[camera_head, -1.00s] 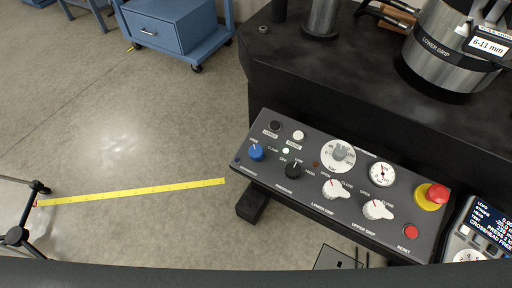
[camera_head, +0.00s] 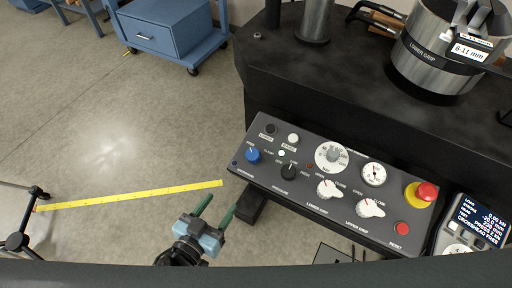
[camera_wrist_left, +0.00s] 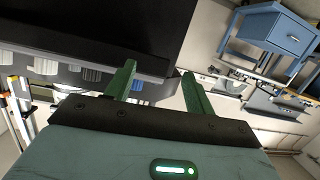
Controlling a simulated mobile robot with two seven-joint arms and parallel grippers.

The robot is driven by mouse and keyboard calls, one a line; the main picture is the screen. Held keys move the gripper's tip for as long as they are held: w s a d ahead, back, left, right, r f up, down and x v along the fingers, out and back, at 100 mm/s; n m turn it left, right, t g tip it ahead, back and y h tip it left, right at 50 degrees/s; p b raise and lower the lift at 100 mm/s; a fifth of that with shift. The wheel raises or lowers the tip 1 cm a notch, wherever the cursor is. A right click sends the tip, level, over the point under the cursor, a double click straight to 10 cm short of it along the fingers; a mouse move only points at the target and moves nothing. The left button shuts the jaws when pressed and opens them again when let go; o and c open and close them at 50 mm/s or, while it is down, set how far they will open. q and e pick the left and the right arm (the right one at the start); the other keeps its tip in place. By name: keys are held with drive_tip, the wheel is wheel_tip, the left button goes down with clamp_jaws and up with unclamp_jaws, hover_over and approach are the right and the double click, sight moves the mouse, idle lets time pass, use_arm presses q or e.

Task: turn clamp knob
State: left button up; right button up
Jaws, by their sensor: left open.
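The blue knob (camera_head: 253,155) sits at the left end of the sloping control panel (camera_head: 330,222). Small lettering beside it appears to read FREE above and CLAMP to its right; its white mark points up toward FREE. My left gripper (camera_head: 217,205), with two green fingers, is open and empty. It is below and left of the blue knob in the head view, apart from it. The left wrist view shows the open fingers (camera_wrist_left: 159,70) with the panel's edge and pale knobs (camera_wrist_left: 88,73) beyond. My right gripper is not in view.
A black knob (camera_head: 289,171) is close right of the blue one. Two white grip knobs (camera_head: 328,189), gauges and a red emergency button (camera_head: 427,191) lie further right. A handheld display (camera_head: 475,226) is at the right edge. Open floor lies left of the panel.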

sight(257, 150)
use_arm(q)
drive_tip(key=w+d+r+m+h, duration=0.1)
drive_tip(key=w+r, duration=0.1)
drive_tip(key=w+d+r+m+h, duration=0.1)
drive_tip(key=w+d+r+h, duration=0.1)
drive_tip(key=r, duration=0.1)
drive_tip(key=w+d+r+m+h, duration=0.1)
drive_tip(key=w+d+r+m, duration=0.1)
drive_tip(key=r, duration=0.1)
drive_tip(key=shift+h+p, duration=0.3)
drive_tip(key=shift+w+d, duration=0.2)
drive_tip(key=shift+w, duration=0.1)
drive_tip(key=shift+x, duration=3.45)
drive_tip(key=shift+d+f, duration=0.1)
drive_tip(key=c, duration=1)
